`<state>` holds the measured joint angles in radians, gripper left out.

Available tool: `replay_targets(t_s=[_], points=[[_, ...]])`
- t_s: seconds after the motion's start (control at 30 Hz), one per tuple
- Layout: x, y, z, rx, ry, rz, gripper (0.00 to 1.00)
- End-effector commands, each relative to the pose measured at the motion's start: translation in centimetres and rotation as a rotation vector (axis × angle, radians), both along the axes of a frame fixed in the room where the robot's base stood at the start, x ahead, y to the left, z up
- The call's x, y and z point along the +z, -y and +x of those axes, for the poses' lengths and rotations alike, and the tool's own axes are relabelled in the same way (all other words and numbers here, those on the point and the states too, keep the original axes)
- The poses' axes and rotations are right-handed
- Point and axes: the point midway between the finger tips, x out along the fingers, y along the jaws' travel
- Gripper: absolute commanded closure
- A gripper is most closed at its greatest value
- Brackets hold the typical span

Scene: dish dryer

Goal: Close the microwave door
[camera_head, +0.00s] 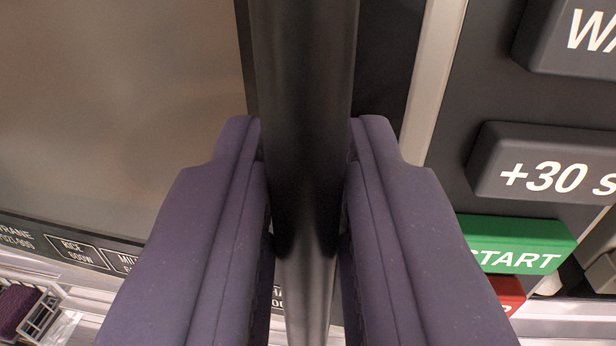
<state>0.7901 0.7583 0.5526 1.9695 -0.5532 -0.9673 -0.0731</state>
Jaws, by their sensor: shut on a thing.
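The microwave door (110,90) fills the left of the view, with a glossy brownish window and a dark lower border with printed labels. Its black vertical bar handle (305,90) runs down the middle of the view. My gripper (308,150) has its two dark purple fingers on either side of the handle and is shut on it. The control panel (440,190) is to the right of the door, past a light vertical strip (430,75). The door looks close to the panel; whether it is fully shut I cannot tell. The fingers hide part of the handle and lower door.
The panel has a "+30 s" button (545,165), a green START button (515,244) and a partly hidden red button (508,292). At the lower left, below the door, is a white rack (40,312) with a purple item (18,308).

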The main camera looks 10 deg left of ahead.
Motion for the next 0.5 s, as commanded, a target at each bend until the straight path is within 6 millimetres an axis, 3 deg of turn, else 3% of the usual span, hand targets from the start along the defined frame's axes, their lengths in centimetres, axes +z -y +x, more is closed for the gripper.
replay_targets(t_s=[0.23, 0.5], points=[[-0.1, 0.4, 2.7, 0.001, 0.003, -0.001, 1.0], [0.2, 0.5, 2.8, 0.0, 0.003, -0.001, 1.0]])
